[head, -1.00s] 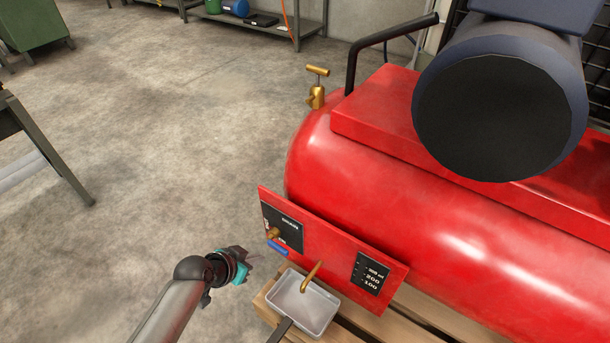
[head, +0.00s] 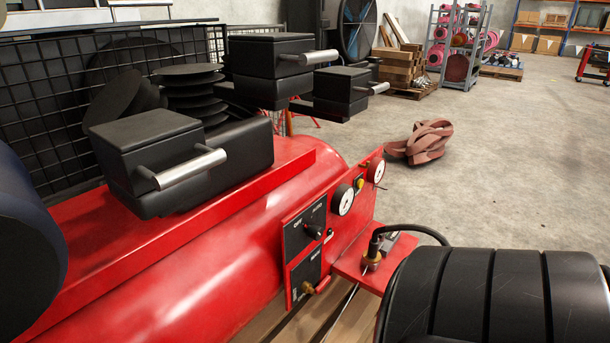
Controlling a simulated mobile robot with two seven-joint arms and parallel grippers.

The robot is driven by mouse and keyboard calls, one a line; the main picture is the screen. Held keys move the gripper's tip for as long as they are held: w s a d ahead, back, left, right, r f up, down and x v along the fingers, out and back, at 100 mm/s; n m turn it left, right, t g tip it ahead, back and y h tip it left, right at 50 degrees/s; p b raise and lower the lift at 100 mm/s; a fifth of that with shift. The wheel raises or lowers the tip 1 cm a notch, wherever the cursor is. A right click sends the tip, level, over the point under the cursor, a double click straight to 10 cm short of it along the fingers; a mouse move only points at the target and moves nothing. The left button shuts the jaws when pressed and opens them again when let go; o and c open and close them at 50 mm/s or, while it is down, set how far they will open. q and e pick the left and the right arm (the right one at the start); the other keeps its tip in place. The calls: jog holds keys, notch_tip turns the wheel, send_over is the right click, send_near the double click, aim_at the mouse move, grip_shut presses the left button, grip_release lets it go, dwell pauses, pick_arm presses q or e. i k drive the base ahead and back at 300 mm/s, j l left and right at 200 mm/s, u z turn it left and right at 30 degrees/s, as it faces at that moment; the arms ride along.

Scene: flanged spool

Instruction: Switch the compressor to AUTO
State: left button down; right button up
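The red compressor (head: 235,235) fills the lower left and middle of the head view. On its end is a black switch plate (head: 297,240) with small white lettering that seems to read OFF and AUTO. A dark knob (head: 313,232) sits on this plate; which mark it points to is too small to tell. Below it is a second black plate (head: 304,272) with a small brass knob (head: 308,288). Two round white gauges, a nearer one (head: 343,200) and a farther one (head: 377,170), flank a small yellow button (head: 359,184). Neither gripper is in view.
Black cylinder heads with metal pipes (head: 190,168) stand on top of the compressor. A red shelf with a brass fitting (head: 371,262) and black hose juts right. A large black grooved object (head: 490,295) fills the lower right. A coiled reddish hose (head: 420,143) lies on open floor.

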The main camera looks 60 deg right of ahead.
aim_at(315, 231)
jog(key=l+z, duration=0.25)
jog(key=z, duration=0.15)
jog(key=l+z, duration=0.2)
jog(key=z, duration=0.15)
jog(key=l+z, duration=0.25)
jog(key=z, duration=0.15)
